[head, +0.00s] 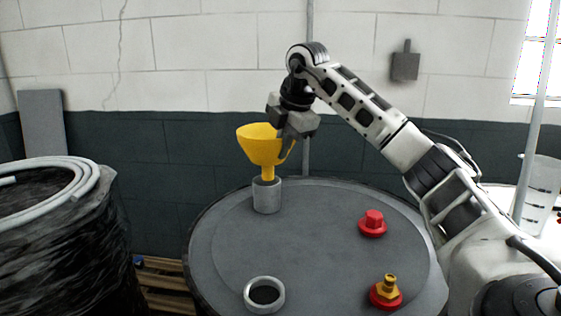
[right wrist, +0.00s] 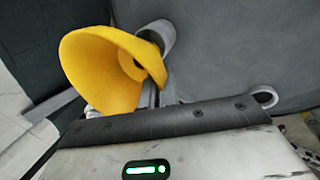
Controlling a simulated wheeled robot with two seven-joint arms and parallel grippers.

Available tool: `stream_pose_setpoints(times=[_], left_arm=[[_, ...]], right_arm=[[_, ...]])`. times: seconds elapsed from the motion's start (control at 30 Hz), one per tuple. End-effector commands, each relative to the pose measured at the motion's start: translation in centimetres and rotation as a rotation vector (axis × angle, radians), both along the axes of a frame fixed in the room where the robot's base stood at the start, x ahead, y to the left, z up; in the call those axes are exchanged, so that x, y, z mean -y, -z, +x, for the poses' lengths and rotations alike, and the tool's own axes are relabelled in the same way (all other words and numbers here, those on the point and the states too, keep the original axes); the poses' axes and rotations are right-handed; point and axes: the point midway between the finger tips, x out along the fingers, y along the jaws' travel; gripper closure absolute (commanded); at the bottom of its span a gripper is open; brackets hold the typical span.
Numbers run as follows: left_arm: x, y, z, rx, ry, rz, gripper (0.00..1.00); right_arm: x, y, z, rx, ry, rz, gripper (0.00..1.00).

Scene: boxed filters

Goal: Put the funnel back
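The yellow funnel (head: 262,145) is upright, with its spout at the mouth of the grey cylindrical holder (head: 267,196) on the drum. I cannot tell how deep the spout sits inside. My right gripper (head: 286,148) is at the funnel's right side, with a finger against or just in front of its wall. In the right wrist view the funnel (right wrist: 105,75) shows its wide mouth, close beside the fingers, which are mostly hidden; the holder (right wrist: 160,35) is behind it. Whether the fingers are closed on the funnel is unclear. My left gripper is out of view.
The drum top (head: 320,240) bears a red cap (head: 373,223), a brass fitting on a red base (head: 386,292) and a grey ring (head: 264,294). A wrapped drum with a coiled hose (head: 75,170) stands left. The drum's middle is clear.

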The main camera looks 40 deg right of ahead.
Motion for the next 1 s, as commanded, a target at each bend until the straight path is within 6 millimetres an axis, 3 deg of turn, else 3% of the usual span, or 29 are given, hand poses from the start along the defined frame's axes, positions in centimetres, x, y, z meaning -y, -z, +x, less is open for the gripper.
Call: stream_pose_setpoints(times=[0.4,1.0], left_arm=[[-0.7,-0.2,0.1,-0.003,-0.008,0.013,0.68],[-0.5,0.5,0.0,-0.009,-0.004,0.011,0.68]], right_arm=[[0.5,4.2,1.0,-0.001,0.0,-0.002,1.0],[0.5,5.4,1.0,0.002,-0.001,-0.001,1.0]])
